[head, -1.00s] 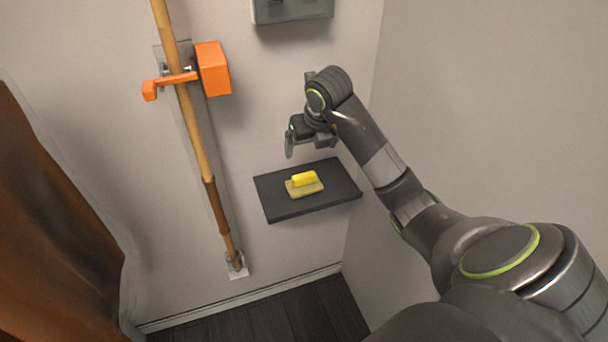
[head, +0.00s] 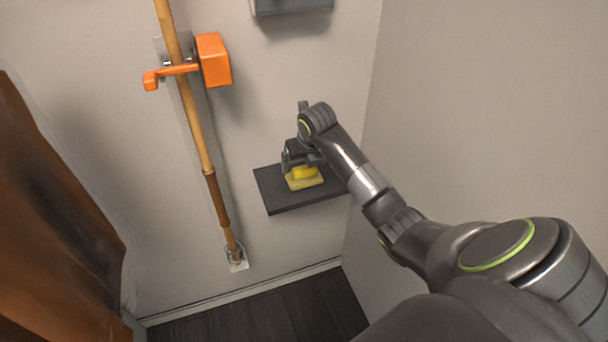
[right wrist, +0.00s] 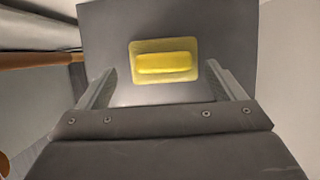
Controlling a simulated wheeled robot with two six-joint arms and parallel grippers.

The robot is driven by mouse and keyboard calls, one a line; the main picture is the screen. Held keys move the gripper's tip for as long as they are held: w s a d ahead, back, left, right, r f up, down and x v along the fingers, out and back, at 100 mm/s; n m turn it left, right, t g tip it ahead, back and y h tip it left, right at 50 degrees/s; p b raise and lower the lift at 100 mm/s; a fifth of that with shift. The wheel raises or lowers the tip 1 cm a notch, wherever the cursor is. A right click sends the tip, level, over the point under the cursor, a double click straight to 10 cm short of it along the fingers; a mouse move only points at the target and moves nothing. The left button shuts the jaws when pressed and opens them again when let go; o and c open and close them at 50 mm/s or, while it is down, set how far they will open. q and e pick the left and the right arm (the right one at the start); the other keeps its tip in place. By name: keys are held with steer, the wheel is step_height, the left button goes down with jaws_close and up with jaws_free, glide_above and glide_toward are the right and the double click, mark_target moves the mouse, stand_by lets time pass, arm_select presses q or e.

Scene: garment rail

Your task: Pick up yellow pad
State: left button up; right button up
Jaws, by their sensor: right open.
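The yellow pad (head: 304,180) lies on a dark wall shelf (head: 285,202). It has a pale yellow flat base with a brighter yellow raised block on top. In the right wrist view the pad (right wrist: 164,62) lies ahead of and between the two fingers, with dark shelf showing around it. My right gripper (head: 298,168) is just above the pad in the head view and partly covers its far side. My right gripper (right wrist: 163,88) is open and empty. I cannot tell its exact height above the pad. My left gripper is not in view.
A wooden pole (head: 195,125) stands against the wall left of the shelf, with an orange bracket (head: 214,60) near its top. A grey box (head: 292,5) is on the wall above. A brown cloth (head: 50,220) hangs at the left. A side wall is close on the right.

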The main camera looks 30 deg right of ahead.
mark_target(304, 167)
steer(key=x, duration=0.1)
steer(key=p+x, duration=0.1)
steer(key=x, duration=0.1)
steer(key=shift+d, duration=0.2)
steer(key=shift+w+f, duration=0.25)
steer(key=shift+f, duration=0.4)
